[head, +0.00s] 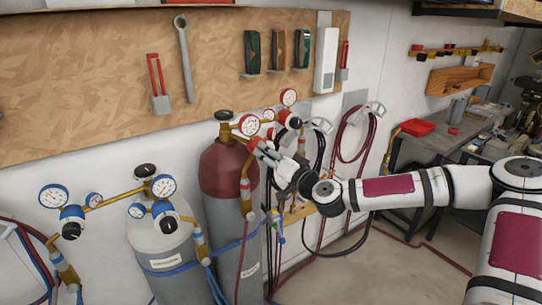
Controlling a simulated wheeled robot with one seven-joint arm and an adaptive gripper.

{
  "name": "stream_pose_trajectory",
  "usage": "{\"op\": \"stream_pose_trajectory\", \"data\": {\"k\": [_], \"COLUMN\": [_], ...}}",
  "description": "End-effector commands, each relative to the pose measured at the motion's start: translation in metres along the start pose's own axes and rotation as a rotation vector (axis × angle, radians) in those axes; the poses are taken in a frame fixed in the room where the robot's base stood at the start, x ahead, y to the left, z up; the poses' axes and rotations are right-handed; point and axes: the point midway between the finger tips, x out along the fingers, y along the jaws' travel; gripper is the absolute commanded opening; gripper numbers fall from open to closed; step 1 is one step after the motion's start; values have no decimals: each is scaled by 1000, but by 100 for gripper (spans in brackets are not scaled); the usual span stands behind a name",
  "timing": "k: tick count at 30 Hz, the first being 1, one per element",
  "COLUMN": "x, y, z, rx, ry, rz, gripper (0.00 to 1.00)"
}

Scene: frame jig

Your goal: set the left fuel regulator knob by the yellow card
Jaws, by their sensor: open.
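The red-topped cylinder (222,170) stands in the middle and carries a brass regulator set. Its left gauge (249,124) is white with a red rim, and its right gauge (288,97) sits higher. The left fuel regulator knob seems to be just below the left gauge, mostly covered by my gripper, so its setting cannot be read. My gripper (259,149) is open, with its fingers pointing left at this knob; whether they touch it I cannot tell. The right regulator knob (295,122) is dark and lies above my wrist. I cannot make out a yellow card.
A pale cylinder (160,236) with blue regulators and gauges stands to the left. Hoses hang on the wall and run along the floor. A tool board (100,80) is above, a workbench (440,140) at right. Floor at lower right is mostly clear.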

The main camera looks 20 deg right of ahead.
Motion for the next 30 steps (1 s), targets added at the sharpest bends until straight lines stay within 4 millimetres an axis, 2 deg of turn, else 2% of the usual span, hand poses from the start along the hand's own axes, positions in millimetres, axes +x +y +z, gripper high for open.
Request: {"op": "stream_pose_trajectory", "data": {"k": [5, 8, 12, 23, 30], "x": [0, 0, 0, -1, -1], "y": [0, 0, 0, 0, -1], "z": [0, 0, 0, 0, 0], "rx": [0, 0, 0, 39, 179], "ry": [0, 0, -1, 0, -1], "rz": [0, 0, 0, 1, 1], "gripper": [55, 36, 6, 6, 6]}}
